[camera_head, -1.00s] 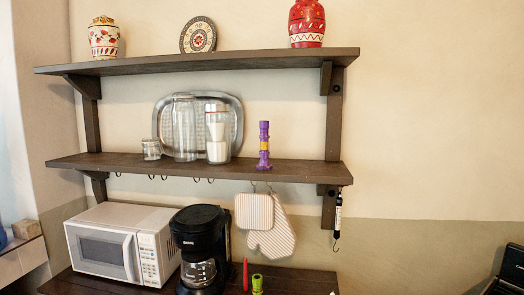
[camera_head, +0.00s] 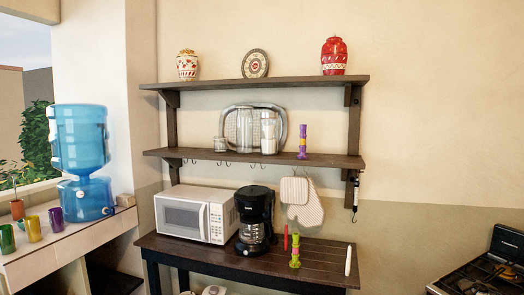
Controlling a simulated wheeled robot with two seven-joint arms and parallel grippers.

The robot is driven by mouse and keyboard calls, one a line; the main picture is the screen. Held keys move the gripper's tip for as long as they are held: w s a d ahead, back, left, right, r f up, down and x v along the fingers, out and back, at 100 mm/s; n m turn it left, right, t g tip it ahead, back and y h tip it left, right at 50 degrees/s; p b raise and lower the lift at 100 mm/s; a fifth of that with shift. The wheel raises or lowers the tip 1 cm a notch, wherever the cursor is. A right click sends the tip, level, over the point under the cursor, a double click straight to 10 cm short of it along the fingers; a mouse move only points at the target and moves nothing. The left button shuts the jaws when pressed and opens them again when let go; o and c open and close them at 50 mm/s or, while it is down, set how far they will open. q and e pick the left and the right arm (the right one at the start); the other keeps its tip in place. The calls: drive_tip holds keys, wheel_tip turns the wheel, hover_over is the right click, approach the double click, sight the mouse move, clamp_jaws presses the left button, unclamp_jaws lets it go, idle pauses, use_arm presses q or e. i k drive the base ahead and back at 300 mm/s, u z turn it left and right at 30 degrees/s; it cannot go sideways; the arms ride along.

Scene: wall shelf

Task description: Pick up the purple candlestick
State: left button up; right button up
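The purple candlestick (camera_head: 302,142) stands upright near the right end of the lower wall shelf (camera_head: 332,160). It is purple with a yellow-orange middle band. Nothing touches it from the sides, and a metal tray (camera_head: 281,110) and glass jars stand to its left. Neither of my grippers is in view.
The upper shelf (camera_head: 300,83) holds a red vase, a plate and a patterned jar. Below, a dark table (camera_head: 320,262) carries a microwave (camera_head: 190,215), a coffee maker (camera_head: 253,215), a green candlestick (camera_head: 295,250) and candles. A stove (camera_head: 490,270) is at right, a water dispenser (camera_head: 80,145) at left.

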sight(302, 155)
drive_tip(key=u, duration=0.75)
drive_tip(key=i, duration=1)
drive_tip(key=u, duration=0.5)
drive_tip(key=i, duration=1.35)
drive_tip(key=z, duration=1.45)
drive_tip(key=i, duration=0.65)
drive_tip(key=z, duration=0.6)
